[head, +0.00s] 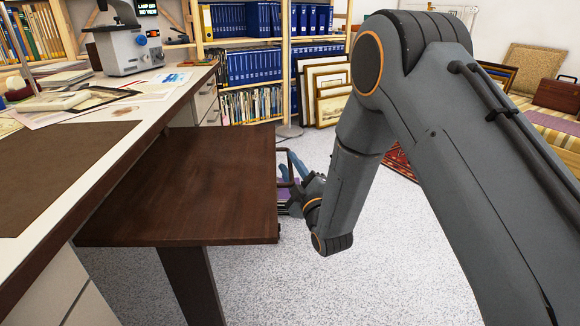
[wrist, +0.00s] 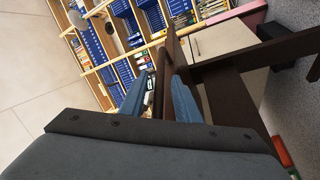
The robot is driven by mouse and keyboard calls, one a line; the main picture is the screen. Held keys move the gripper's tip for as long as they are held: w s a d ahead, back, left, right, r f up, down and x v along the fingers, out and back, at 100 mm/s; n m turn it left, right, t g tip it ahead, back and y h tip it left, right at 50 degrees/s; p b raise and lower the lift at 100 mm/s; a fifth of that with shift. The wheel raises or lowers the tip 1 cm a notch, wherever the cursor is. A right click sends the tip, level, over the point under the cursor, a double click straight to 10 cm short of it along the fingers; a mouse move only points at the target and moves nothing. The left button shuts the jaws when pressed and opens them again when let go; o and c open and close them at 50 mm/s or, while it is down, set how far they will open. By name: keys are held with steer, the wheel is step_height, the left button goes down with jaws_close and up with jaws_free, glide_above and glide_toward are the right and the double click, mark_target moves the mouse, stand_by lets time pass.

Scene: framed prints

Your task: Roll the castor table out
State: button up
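The castor table (head: 200,185) is a dark brown wooden top on a dark leg, standing partly under the white desk. A dark brown bar handle (head: 291,153) stands at its right edge. My gripper (head: 292,168), with blue fingers, is at this handle, beside the table's right edge. In the wrist view the fingers (wrist: 160,88) stand apart, one on each side of a dark brown bar (wrist: 170,50). A gap shows between the bar and the left finger. The castors are mostly hidden under the top.
Shelves of blue binders (head: 255,65) and leaning framed prints (head: 325,90) stand behind. A red rug (head: 397,160) lies behind my arm. Speckled floor (head: 350,280) is clear in front and right.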

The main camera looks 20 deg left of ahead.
steer(key=p+v, duration=0.2)
steer(key=v, duration=0.6)
steer(key=shift+w, duration=0.15)
stand_by(0.4)
